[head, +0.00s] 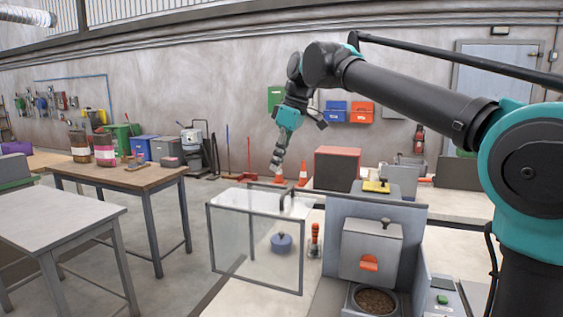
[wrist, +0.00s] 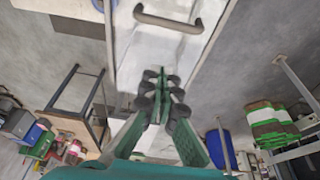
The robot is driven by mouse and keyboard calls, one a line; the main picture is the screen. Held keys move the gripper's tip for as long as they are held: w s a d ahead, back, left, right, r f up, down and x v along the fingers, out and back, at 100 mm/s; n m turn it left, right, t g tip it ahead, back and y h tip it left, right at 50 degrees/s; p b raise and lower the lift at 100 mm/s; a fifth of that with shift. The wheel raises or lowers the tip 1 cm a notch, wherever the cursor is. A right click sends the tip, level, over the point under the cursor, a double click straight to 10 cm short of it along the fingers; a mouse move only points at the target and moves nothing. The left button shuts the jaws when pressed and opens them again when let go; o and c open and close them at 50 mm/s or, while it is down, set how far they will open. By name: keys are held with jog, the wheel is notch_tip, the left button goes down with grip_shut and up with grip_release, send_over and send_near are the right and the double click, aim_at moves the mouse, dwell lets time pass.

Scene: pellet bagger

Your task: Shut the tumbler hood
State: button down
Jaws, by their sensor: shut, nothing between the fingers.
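A clear panel with a grey frame (head: 255,290), apparently the tumbler hood or its guard, stands at the near left end of the bench. A dark grey bar handle (head: 284,192) shows at its upper back edge. A bent grey handle (wrist: 160,21) shows at the top of the wrist view, over a pale surface. I cannot tell from these views how far the hood is open. My gripper (head: 276,166) points down above and behind the panel; it appears apart from the handle. In the wrist view its fingers (wrist: 161,85) are together and empty, short of the handle.
A blue-grey knobbed pot (head: 282,243) and an orange-handled tool (head: 314,240) sit behind or beside the clear panel. A grey hopper box (head: 370,250) stands to their right, a dark red box (head: 337,168) behind.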

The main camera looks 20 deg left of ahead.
send_over(267, 200)
jog(key=f, duration=0.4)
jog(key=d+f, duration=0.1)
jog(key=f, duration=0.1)
jog(key=shift+f, duration=0.25)
jog(key=shift+d+f, duration=0.25)
jog(key=shift+s+d+r, duration=0.1)
jog(key=shift+d+r, duration=0.1)
jog(key=shift+d, duration=0.6)
jog(key=shift+s+d+r, duration=0.1)
jog(key=shift+d+r, duration=0.1)
jog(key=shift+d, duration=0.6)
jog(key=shift+w, duration=0.1)
